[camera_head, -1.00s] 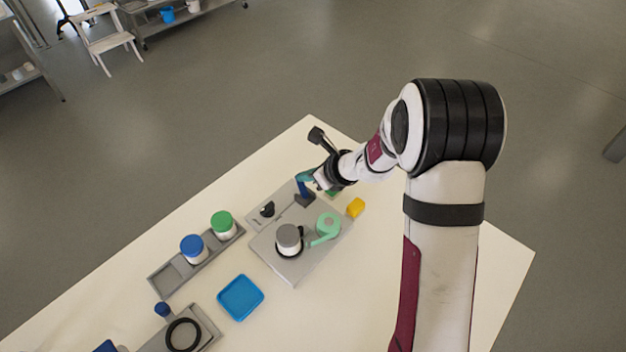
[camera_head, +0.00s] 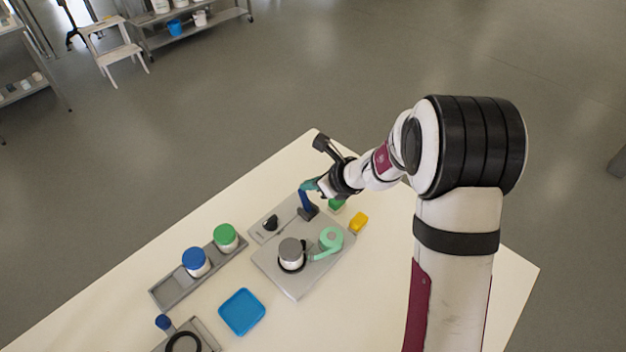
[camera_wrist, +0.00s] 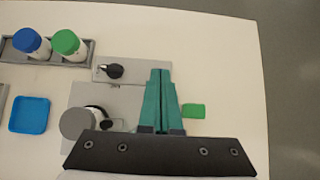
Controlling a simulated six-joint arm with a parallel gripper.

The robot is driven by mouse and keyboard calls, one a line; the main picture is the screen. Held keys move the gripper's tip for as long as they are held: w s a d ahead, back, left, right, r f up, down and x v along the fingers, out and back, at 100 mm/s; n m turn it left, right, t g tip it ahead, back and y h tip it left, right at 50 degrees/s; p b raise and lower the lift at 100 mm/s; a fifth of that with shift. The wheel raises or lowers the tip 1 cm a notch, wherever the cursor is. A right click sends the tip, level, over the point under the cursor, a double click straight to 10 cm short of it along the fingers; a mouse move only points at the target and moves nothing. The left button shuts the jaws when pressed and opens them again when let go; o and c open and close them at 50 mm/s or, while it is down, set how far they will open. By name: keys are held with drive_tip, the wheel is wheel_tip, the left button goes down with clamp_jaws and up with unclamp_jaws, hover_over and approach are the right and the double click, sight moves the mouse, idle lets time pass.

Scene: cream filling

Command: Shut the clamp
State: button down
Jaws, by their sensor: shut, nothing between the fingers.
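A grey base plate (camera_head: 290,282) carries a grey-lidded jar (camera_head: 291,249) with a black ring around its lower part. Beside the jar is a mint-green piece with a round end (camera_head: 331,238) and an arm reaching towards the jar. I cannot tell for sure which part is the clamp, or whether it is closed. A dark blue upright piece (camera_head: 306,203) stands at the plate's far corner. My gripper (camera_head: 309,186) is just above it, with teal fingers shut and empty. In the wrist view the fingers (camera_wrist: 160,100) lie together and hide part of the plate.
A green block (camera_head: 337,204) and a yellow block (camera_head: 358,222) lie right of the plate. A black knob (camera_head: 270,222) sits on a grey panel to its left. A rack (camera_head: 170,291) holds a blue-lidded and a green-lidded jar. A blue tray (camera_head: 242,312) lies in front.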

wheel_tip(320, 180, up, 9)
drive_tip(key=s+d, duration=0.2)
drive_tip(key=shift+s+d+f, duration=0.15)
drive_tip(key=shift+s+d, duration=0.25)
